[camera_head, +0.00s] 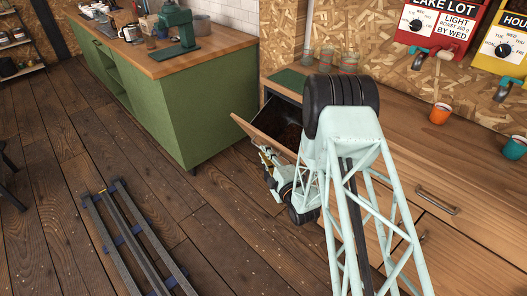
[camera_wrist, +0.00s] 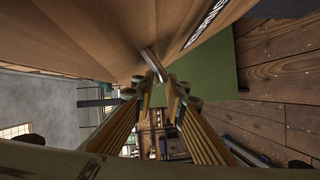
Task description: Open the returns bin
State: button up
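The returns bin's wooden front (camera_head: 262,137) is tilted outward from the left end of the wooden counter. Its dark interior (camera_head: 282,122) shows behind the front, with brown contents too small to make out. My gripper (camera_head: 267,158) is at the outer side of this front, partly hidden by my arm. In the wrist view, the bin front (camera_wrist: 100,35) fills the upper left and carries dark lettering, partly cut off. A metal bar handle (camera_wrist: 152,63) on it reaches between the tips of my gripper (camera_wrist: 160,83), which appears closed about it.
A green cabinet (camera_head: 205,105) with a wooden top stands left of the bin, across a floor gap. Metal rails (camera_head: 135,240) lie on the wooden floor. An orange cup (camera_head: 439,114) and a teal cup (camera_head: 515,148) stand on the counter (camera_head: 410,125). Another drawer handle (camera_head: 437,200) is at right.

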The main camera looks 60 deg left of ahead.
jog(key=d, duration=0.9)
jog(key=shift+s+d+r, duration=0.25)
jog(key=shift+s+r, duration=0.05)
jog(key=shift+r, duration=0.1)
